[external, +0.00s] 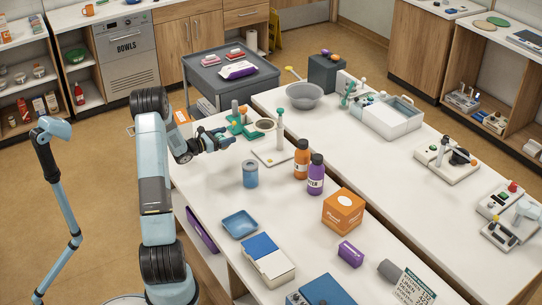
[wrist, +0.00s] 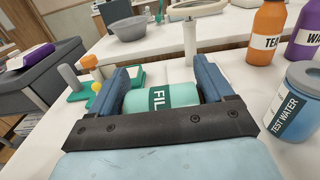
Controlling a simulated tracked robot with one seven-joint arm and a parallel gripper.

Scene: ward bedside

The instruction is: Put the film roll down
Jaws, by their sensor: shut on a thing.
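The film roll (wrist: 175,94) is a pale teal cylinder with a dark green label that reads "FIL". It lies sideways between the two blue fingers of my gripper (wrist: 163,88) in the wrist view, and the gripper is shut on it. In the external view my gripper (external: 222,140) is above the left edge of the near white table (external: 215,180), and I cannot make out the roll there. The rear of the roll is hidden by the dark gripper body in the wrist view.
A green stand (external: 236,128) with several handles is just beyond my gripper. A white post with teal top (external: 280,128) rises to its right. A blue test water jar (external: 250,175) is nearer, and orange (external: 301,160) and purple (external: 316,177) bottles stand right. Bare table lies around the jar.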

